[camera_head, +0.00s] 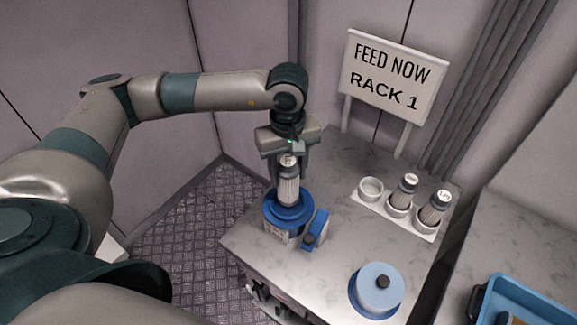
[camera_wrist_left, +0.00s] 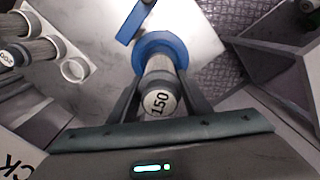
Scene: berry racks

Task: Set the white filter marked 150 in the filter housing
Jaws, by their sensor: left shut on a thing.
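My left gripper (camera_head: 288,172) is shut on the white filter (camera_head: 289,190), which is upright with a grey cap. The cap reads 150 in the left wrist view (camera_wrist_left: 158,102). The filter housing (camera_head: 277,233) has a wide blue rim and a label on its front, and stands near the counter's left edge. The filter is over the housing's opening, its lower end at or just inside the rim; I cannot tell how deep. The blue rim (camera_wrist_left: 160,42) surrounds the filter's far end in the left wrist view. My right gripper is not in view.
A round blue lid (camera_head: 379,283) with a black knob lies on the counter. A white rack (camera_head: 427,235) has one empty cup (camera_head: 371,188) and two filters. A sign (camera_head: 392,77) reads "FEED NOW RACK 1".

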